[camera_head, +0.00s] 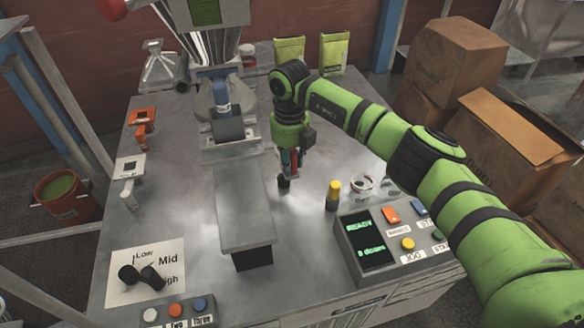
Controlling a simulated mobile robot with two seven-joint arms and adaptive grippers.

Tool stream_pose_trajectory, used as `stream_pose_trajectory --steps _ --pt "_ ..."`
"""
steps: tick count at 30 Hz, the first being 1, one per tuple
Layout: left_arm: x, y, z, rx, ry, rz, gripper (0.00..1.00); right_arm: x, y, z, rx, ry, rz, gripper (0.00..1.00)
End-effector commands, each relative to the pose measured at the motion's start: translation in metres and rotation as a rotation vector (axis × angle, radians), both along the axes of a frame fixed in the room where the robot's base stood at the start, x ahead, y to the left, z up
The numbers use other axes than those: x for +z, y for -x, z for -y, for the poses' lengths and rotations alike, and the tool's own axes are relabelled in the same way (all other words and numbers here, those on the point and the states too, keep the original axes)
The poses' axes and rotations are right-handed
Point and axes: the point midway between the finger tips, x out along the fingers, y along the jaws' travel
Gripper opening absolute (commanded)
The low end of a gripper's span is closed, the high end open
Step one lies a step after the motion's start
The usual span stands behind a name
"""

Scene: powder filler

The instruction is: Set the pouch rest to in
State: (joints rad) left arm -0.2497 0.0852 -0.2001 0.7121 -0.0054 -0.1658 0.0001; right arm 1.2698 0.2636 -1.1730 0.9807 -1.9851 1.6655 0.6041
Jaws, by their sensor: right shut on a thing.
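A long grey plate (243,205) runs forward from under the filler's spout (221,97) on the metal table; it looks like the pouch rest, though no label on it can be read. A small dark knob (284,183) stands just right of the plate. My right gripper (289,163) points down at this knob from above, its fingers shut on it. The fingers partly hide the knob and whatever it is fixed to. My left gripper is not in view.
A control box (361,236) reading "READY" and a yellow-topped bottle (333,194) stand front right of my gripper. A selector lever (141,275) sits front left. Green pouches (333,52) stand at the back.

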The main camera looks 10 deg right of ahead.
Motion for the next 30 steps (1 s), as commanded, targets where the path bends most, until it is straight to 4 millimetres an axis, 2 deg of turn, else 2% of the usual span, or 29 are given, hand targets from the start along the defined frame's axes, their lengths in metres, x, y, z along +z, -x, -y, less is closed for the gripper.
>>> stream_pose_trajectory --steps 2,5,10,11,12,13,16,20,23,26,30 --pt "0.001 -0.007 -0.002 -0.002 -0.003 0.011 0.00 0.001 -0.003 0.000 -0.003 0.000 0.011 0.00" --pt "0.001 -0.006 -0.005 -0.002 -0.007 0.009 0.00 0.002 -0.004 0.001 -0.003 0.000 0.013 0.00" --pt "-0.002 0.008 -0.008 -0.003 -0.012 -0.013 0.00 0.003 -0.005 0.001 -0.004 -0.001 0.017 0.00" --pt "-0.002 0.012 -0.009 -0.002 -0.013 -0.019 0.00 0.003 -0.005 0.001 -0.004 -0.002 0.017 0.36" --pt "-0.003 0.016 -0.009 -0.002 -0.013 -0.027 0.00 0.003 -0.005 0.001 -0.004 -0.002 0.018 0.52" --pt "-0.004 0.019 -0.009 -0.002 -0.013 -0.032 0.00 0.003 -0.005 0.001 -0.004 -0.002 0.017 0.55" --pt "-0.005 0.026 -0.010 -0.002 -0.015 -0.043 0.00 0.003 -0.004 0.001 -0.004 -0.001 0.014 0.55" --pt "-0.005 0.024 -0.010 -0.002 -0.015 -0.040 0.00 0.002 -0.004 0.001 -0.003 -0.001 0.012 0.55" --pt "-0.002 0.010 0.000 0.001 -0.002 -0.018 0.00 0.003 -0.003 0.000 -0.003 -0.001 0.011 0.55" --pt "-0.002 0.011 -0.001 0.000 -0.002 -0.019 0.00 0.011 -0.004 0.001 -0.002 0.000 0.012 0.55" --pt "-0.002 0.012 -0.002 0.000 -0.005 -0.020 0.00 0.036 -0.004 0.001 -0.001 -0.001 0.015 0.55"
